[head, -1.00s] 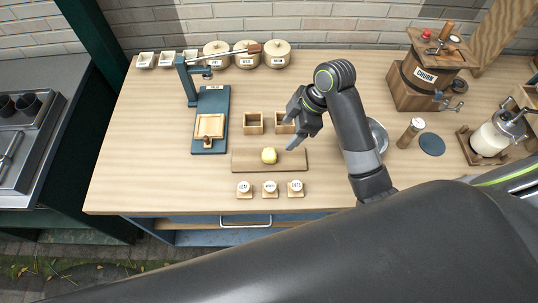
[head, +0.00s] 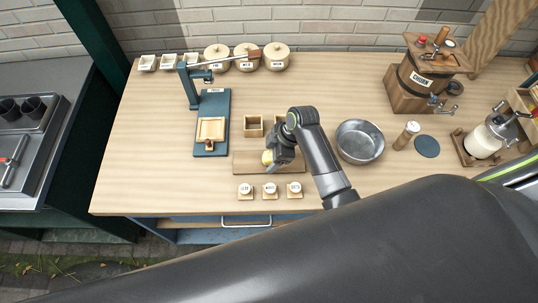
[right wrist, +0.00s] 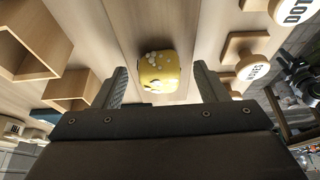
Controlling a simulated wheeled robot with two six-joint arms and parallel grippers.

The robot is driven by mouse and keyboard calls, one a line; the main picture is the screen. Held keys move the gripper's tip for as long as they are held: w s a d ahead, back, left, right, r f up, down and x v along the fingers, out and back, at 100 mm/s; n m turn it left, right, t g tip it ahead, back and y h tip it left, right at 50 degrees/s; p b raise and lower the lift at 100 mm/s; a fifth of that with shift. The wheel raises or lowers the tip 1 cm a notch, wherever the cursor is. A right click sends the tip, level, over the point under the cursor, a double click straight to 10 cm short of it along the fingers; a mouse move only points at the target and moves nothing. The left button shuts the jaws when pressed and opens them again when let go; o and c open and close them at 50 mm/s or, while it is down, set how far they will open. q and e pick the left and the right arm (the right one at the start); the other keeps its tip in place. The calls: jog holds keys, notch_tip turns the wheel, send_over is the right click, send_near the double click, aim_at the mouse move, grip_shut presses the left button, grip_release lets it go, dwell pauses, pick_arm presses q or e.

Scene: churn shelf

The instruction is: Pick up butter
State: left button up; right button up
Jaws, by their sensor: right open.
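The butter (head: 267,157) is a small yellow lump on a flat wooden board (head: 250,168) in the middle of the bench. It also shows in the right wrist view (right wrist: 158,71), with pale spots on its surface. My right gripper (head: 272,158) is at the butter and hides part of it in the head view. In the right wrist view its two fingers (right wrist: 162,84) are apart, one on each side of the butter, with a gap on both sides. My left gripper is not seen.
Several labelled stamps (head: 269,190) stand in front of the board. Small wooden boxes (head: 253,126) are behind it. A press on a blue base (head: 211,150) is to the left, a metal bowl (head: 360,141) to the right. The churn (head: 424,80) stands back right.

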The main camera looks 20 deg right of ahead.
jog(key=shift+a+f, duration=0.1)
jog(key=shift+f, duration=0.15)
jog(key=c, duration=1.1)
jog(key=shift+o, duration=0.2)
